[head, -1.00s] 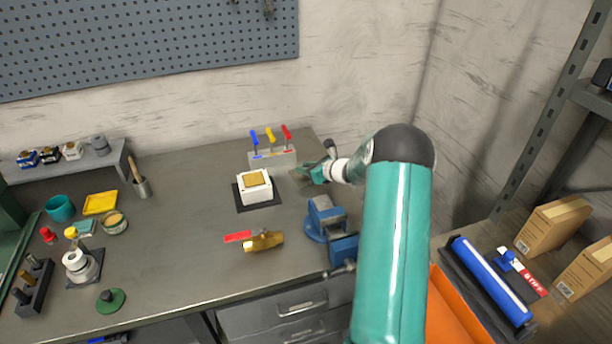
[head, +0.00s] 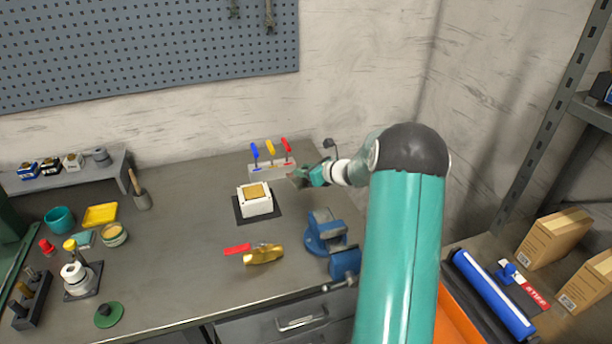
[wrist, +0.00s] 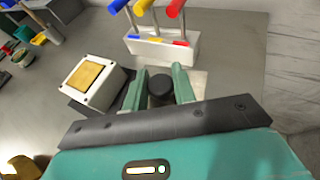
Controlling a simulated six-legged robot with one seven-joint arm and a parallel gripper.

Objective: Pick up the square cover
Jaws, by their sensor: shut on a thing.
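The square cover (head: 298,180) is a thin, flat, greyish plate at the tip of my gripper (head: 307,174), just right of the white box. In the wrist view its pale plate (wrist: 198,84) shows behind the fingers, with a round black knob (wrist: 160,85) on it. My gripper (wrist: 159,92) is shut on this knob, one green finger on each side. The fingers and palm hide much of the cover. It seems to be held above the bench, but the exact gap is hard to tell.
A white box with a gold square top (head: 255,199) stands on a black mat. Behind is a pale rack (head: 270,172) with blue, yellow and red handled tools. A blue vise (head: 328,235) and a brass tool with a red part (head: 263,255) are nearer.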

